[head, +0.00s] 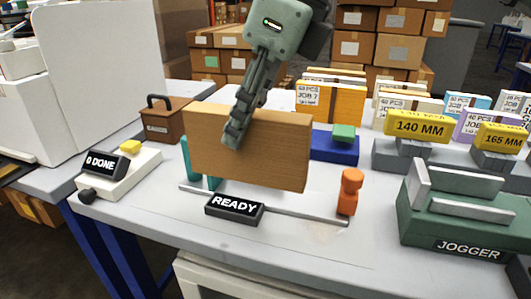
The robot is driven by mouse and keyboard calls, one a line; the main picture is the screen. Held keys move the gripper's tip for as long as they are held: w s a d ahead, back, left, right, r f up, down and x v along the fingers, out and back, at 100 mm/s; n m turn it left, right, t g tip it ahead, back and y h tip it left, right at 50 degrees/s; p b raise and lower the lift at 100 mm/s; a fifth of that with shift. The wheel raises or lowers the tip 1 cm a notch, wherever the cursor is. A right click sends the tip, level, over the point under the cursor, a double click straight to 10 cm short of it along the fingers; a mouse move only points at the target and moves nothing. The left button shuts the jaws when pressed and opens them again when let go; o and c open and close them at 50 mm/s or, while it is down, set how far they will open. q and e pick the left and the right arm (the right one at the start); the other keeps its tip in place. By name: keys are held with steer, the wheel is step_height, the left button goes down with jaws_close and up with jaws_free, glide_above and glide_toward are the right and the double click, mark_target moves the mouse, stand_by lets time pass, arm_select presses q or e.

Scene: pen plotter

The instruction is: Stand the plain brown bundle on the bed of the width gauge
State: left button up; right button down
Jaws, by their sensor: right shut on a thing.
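The plain brown bundle (270,150) is a wide, flat block held upright on its long edge, tilted slightly down to the right in the head view. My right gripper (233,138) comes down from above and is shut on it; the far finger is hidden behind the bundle. The width gauge has a thin grey rail (297,213), teal posts (211,183) at its left, an orange slider (349,192) at its right and a black "READY" display (234,208) in front. The bundle appears over the gauge, between posts and slider. I cannot tell whether it touches the bed. My left gripper is out of view.
A green jogger (455,225) stands at the right, with "140 MM" (420,126) and "165 MM" (503,138) signs behind it. Labelled bundles (345,104) fill the back. A blue block (337,146) is behind the gauge. A "0 DONE" counter (105,166) and a brown handled box (165,122) stand left.

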steer(key=w+d+f, duration=0.1)
steer(key=w+f, duration=0.3)
steer(key=f, duration=0.1)
steer(key=w+d+f, duration=0.1)
steer(key=w+f, duration=0.1)
steer(key=f, duration=0.1)
steer(key=shift+w+d+p, duration=0.15)
steer(key=shift+d+p, duration=0.15)
steer(key=shift+p, duration=0.1)
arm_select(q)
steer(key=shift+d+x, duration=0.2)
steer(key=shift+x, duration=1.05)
arm_select(e)
steer(key=shift+f, duration=0.1)
steer(key=c, duration=1.4)
jaws_free()
steer(key=shift+c, duration=0.2)
steer(key=shift+o, duration=1.2)
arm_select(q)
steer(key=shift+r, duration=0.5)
